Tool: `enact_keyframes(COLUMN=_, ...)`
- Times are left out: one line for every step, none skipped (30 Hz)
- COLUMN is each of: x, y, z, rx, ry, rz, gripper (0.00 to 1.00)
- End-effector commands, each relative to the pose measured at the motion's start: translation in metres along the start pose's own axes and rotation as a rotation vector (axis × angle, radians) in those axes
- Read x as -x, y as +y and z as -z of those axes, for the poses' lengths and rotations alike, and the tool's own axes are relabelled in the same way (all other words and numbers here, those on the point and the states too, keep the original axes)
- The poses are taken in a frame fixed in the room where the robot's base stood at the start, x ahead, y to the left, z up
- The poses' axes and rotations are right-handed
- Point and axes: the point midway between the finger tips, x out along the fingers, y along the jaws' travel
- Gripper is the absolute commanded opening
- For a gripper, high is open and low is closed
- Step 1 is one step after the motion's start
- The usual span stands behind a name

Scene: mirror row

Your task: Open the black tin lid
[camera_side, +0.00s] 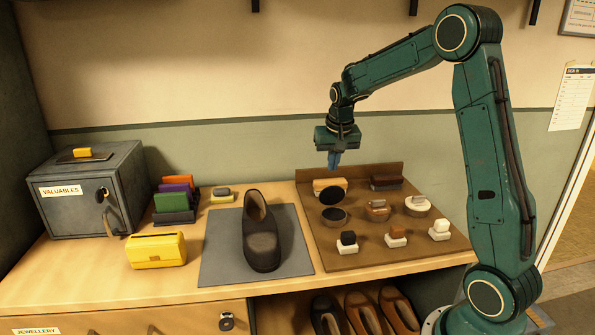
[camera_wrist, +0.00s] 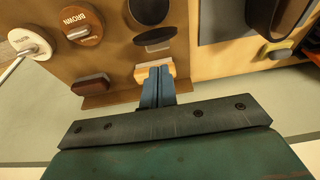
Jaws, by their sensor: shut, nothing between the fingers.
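The black tin (camera_side: 334,217) stands in the left column of the brown tray, its round dark inside showing. Its dark round lid (camera_side: 331,196) stands tilted up behind it, seemingly open. In the wrist view the lid (camera_wrist: 155,36) shows as a dark oval between the tin (camera_wrist: 148,10) and a tan brush. My gripper (camera_side: 334,164), with blue fingers, is shut and empty, above the back of the tray near the tan brush, apart from the lid. In the wrist view the fingertips (camera_wrist: 158,70) overlap the tan brush; I cannot tell whether they touch it.
The tan brush (camera_side: 330,186) and a dark brush (camera_side: 387,182) lie at the tray's back. The brown tin (camera_side: 377,210) and neutral tin (camera_side: 417,206) are to the right. Several small blocks with applicators (camera_side: 396,236) stand in front. A shoe (camera_side: 262,240) rests on a grey mat (camera_side: 222,268).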

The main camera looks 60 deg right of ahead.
Motion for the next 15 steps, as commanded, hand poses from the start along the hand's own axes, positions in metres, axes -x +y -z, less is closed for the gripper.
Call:
enact_keyframes(x=-0.009, y=0.0, z=-0.001, rx=0.0, ry=-0.004, rz=-0.001, gripper=0.0)
enact_keyframes(x=-0.014, y=0.0, z=-0.001, rx=0.0, ry=-0.003, rz=-0.001, gripper=0.0)
enact_keyframes(x=-0.02, y=0.0, z=0.0, rx=0.0, ry=-0.003, rz=-0.001, gripper=0.0)
enact_keyframes(x=-0.025, y=0.0, z=-0.001, rx=0.0, ry=-0.004, rz=-0.002, gripper=0.0)
enact_keyframes(x=-0.029, y=0.0, z=0.0, rx=0.0, ry=-0.003, rz=-0.001, gripper=0.0)
enact_keyframes(x=-0.035, y=0.001, z=-0.001, rx=-0.001, ry=-0.003, rz=-0.002, gripper=0.0)
enact_keyframes(x=-0.039, y=0.001, z=-0.001, rx=-0.001, ry=-0.003, rz=-0.002, gripper=0.0)
enact_keyframes(x=-0.043, y=0.001, z=0.0, rx=-0.001, ry=-0.003, rz=-0.002, gripper=0.0)
enact_keyframes(x=-0.047, y=0.001, z=0.0, rx=-0.001, ry=-0.003, rz=-0.002, gripper=0.0)
enact_keyframes(x=-0.05, y=0.001, z=-0.001, rx=-0.001, ry=-0.003, rz=-0.001, gripper=0.0)
enact_keyframes(x=-0.054, y=0.001, z=0.0, rx=-0.001, ry=-0.002, rz=-0.001, gripper=0.0)
enact_keyframes(x=-0.057, y=0.001, z=0.0, rx=-0.001, ry=-0.002, rz=-0.001, gripper=0.0)
enact_keyframes(x=-0.059, y=0.001, z=0.0, rx=-0.001, ry=-0.002, rz=-0.001, gripper=0.0)
enact_keyframes(x=-0.061, y=0.001, z=0.0, rx=-0.001, ry=-0.002, rz=-0.001, gripper=0.0)
enact_keyframes(x=-0.063, y=0.001, z=0.0, rx=-0.001, ry=-0.001, rz=-0.001, gripper=0.0)
